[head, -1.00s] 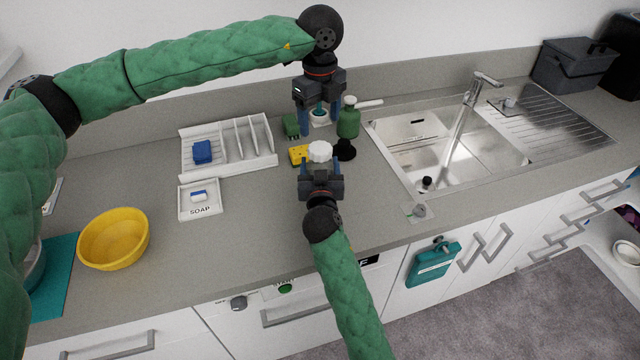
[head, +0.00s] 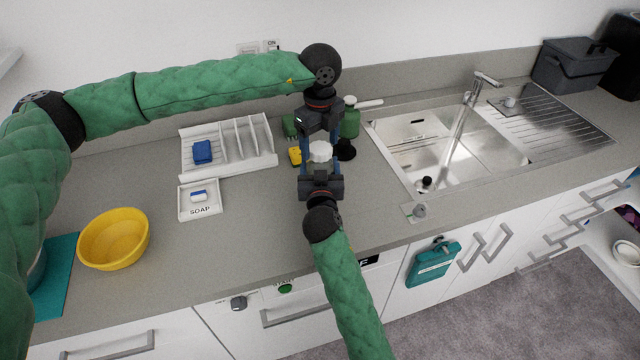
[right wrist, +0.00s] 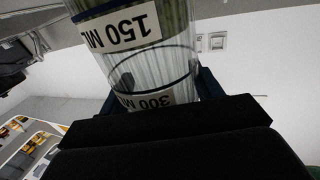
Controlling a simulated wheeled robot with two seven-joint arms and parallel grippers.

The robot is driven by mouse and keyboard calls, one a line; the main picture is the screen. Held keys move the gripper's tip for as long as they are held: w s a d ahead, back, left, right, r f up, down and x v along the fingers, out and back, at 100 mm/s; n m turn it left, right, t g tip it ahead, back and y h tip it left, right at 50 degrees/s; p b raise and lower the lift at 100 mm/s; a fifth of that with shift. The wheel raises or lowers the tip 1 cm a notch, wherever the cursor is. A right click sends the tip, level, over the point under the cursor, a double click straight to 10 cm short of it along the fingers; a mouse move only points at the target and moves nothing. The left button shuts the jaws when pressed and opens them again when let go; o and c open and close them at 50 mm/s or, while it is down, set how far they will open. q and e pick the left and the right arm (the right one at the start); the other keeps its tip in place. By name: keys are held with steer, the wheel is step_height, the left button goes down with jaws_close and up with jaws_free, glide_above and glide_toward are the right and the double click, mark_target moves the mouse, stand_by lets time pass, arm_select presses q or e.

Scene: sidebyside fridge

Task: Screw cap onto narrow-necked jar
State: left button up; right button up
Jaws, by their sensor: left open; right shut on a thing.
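The jar (right wrist: 145,60) is clear, with "150 ML" and "300 ML" labels, and fills the upper middle of the right wrist view. My right gripper (right wrist: 160,92) is shut on it; in the head view the right gripper (head: 320,172) holds it above the counter, and its body is mostly hidden. A white ridged cap (head: 321,151) shows at the top of the jar; I cannot tell how tightly it sits. My left gripper (head: 320,158) points down from above, open, with its blue fingers on either side of the cap. I cannot tell whether they touch it.
A green bottle (head: 350,122), yellow sponge (head: 295,157) and black round item (head: 345,149) stand close behind the grippers. A white rack (head: 245,165), soap tray (head: 212,211) and yellow bowl (head: 113,240) are left. The sink (head: 440,150) is right. The front counter is clear.

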arm_select(q)
steer(key=shift+f, duration=0.45)
